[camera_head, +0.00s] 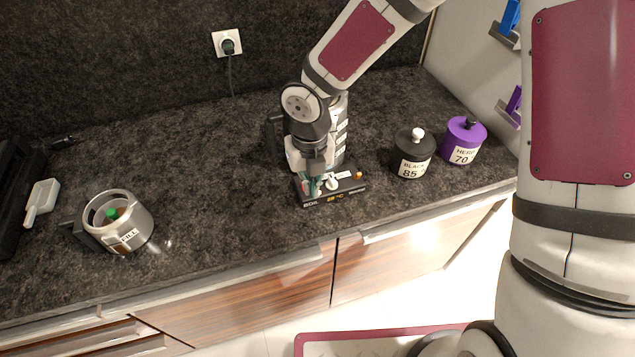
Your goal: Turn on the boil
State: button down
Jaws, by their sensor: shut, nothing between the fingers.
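The boil appliance is a kettle (341,140) with a black handle, standing on a dark base (348,190) near the counter's front edge. The base front shows the word BOIL and a small amber temperature readout, and there is a white knob or switch and an orange spot on its top. My gripper (316,190) points down at the left part of the base, in front of the kettle. Its fingers look close together and empty. Whether the fingertips touch the base or a switch cannot be told. My wrist hides part of the kettle.
A black canister (412,158) labelled 85 and a purple canister (463,143) labelled 70 stand to the right. A steel pot (137,222) labelled FILL and a white scoop (42,200) are at left. A wall socket (227,43) is behind. The counter between the pot and base is clear.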

jog(key=w+a+r+b, duration=0.1)
jog(key=w+a+r, duration=0.1)
jog(key=w+r, duration=0.4)
jog(key=shift+w+r+b, duration=0.15)
jog(key=shift+r+b, duration=0.15)
jog(key=shift+b, duration=0.1)
jog(key=s+d+r+m+t+h, duration=0.1)
jog(key=s+d+r+m, duration=0.3)
jog(key=d+r+m, duration=0.45)
jog(key=s+d+r+m+t+h, duration=0.1)
jog(key=s+d+r+m, duration=0.4)
jog(key=m, duration=0.6)
jog(key=s+d+r+m+t+y, duration=0.1)
jog(key=s+d+r+m, duration=0.2)
jog(key=s+m, duration=0.3)
jog(key=s+d+r+m+t, duration=0.2)
jog(key=s+m, duration=0.4)
jog(key=m, duration=0.8)
jog(key=shift+d+r+y, duration=0.4)
jog(key=shift+d+r, duration=0.25)
jog(key=shift+d, duration=0.35)
